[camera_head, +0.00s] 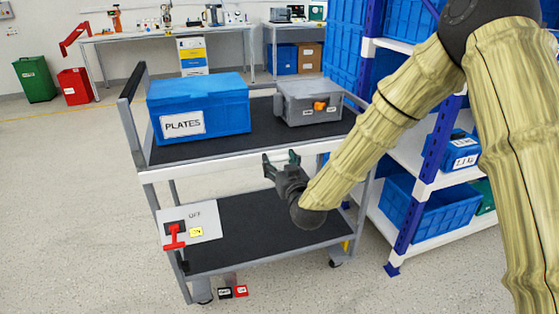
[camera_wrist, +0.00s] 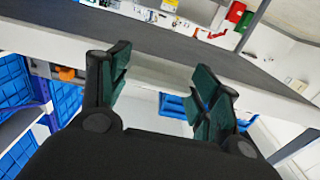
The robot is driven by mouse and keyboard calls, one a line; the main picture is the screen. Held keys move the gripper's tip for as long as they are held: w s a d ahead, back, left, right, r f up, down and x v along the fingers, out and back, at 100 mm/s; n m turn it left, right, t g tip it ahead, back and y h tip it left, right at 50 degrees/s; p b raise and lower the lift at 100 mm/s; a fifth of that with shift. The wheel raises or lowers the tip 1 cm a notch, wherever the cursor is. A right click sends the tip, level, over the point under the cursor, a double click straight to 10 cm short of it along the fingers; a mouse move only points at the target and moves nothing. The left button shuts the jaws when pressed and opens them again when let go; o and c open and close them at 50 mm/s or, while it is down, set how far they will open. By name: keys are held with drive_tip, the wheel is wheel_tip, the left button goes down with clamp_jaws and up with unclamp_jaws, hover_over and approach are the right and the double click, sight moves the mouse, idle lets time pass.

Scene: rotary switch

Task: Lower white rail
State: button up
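The white rail (camera_head: 210,167) runs along the front edge of the cart's upper shelf, roughly level. My gripper (camera_head: 281,161) is at the rail's front, right of its middle, with its fingers apart. In the wrist view the white rail (camera_wrist: 268,102) crosses the picture at a slant behind the fingers. My gripper (camera_wrist: 161,78) is open there, with dark green pads and nothing clasped. A pale stretch of rail shows between the fingers. I cannot tell whether the fingers touch the rail.
A blue PLATES box (camera_head: 198,106) and a grey case (camera_head: 308,102) stand on the upper shelf. A panel with a red rotary handle (camera_head: 174,238) marked OFF hangs at the cart's lower left. Shelving with blue bins (camera_head: 430,208) stands close at right. Floor at left is clear.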

drive_tip(key=o, duration=0.4)
drive_tip(key=shift+f, duration=0.15)
drive_tip(key=shift+c, duration=0.2)
drive_tip(key=shift+s, duration=0.1)
drive_tip(key=v, duration=1.1)
drive_tip(key=shift+s, duration=0.35)
drive_tip(key=shift+d, duration=0.15)
